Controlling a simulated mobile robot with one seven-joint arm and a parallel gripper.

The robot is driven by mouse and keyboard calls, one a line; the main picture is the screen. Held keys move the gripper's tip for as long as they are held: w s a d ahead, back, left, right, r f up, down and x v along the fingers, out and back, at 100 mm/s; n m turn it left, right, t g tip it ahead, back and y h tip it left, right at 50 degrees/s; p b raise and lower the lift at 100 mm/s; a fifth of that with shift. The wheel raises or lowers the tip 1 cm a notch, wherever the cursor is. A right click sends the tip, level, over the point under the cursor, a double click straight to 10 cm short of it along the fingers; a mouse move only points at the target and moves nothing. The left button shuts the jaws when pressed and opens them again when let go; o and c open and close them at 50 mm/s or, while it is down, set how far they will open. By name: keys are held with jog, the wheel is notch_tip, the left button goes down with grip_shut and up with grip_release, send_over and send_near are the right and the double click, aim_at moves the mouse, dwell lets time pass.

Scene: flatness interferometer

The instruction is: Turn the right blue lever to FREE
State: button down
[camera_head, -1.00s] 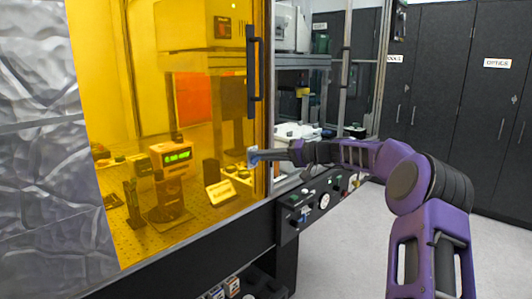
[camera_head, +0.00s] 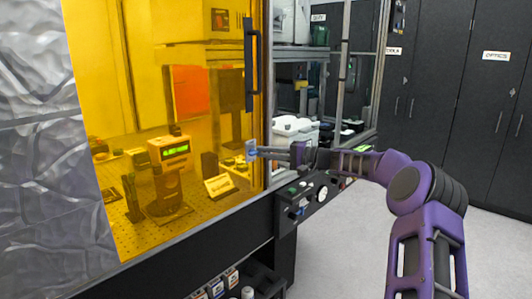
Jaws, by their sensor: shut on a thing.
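My gripper (camera_head: 268,152) reaches left from my purple arm to the cabinet front, level with the lower part of the amber window. Its dark fingers are shut on a small blue-grey piece, which looks like a blue lever (camera_head: 251,148), beside the window's right edge. Its markings are too small to read, so I cannot tell its setting. A smaller blue part (camera_head: 302,211) shows on the dark control panel (camera_head: 313,199) below the gripper. The gripper body and arm hide some of the cabinet front behind them.
The amber window (camera_head: 215,120) has a black vertical handle (camera_head: 250,65) above the gripper. Behind it stands an instrument with a green display (camera_head: 176,150). Dark cabinets (camera_head: 480,120) stand at the right. Grey floor (camera_head: 345,240) is open below the arm.

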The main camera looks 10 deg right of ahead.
jog(key=c, duration=0.9)
grip_release()
jog(key=shift+c, duration=0.2)
jog(key=v, duration=1.7)
jog(key=shift+d, duration=0.25)
jog(key=shift+f, duration=0.1)
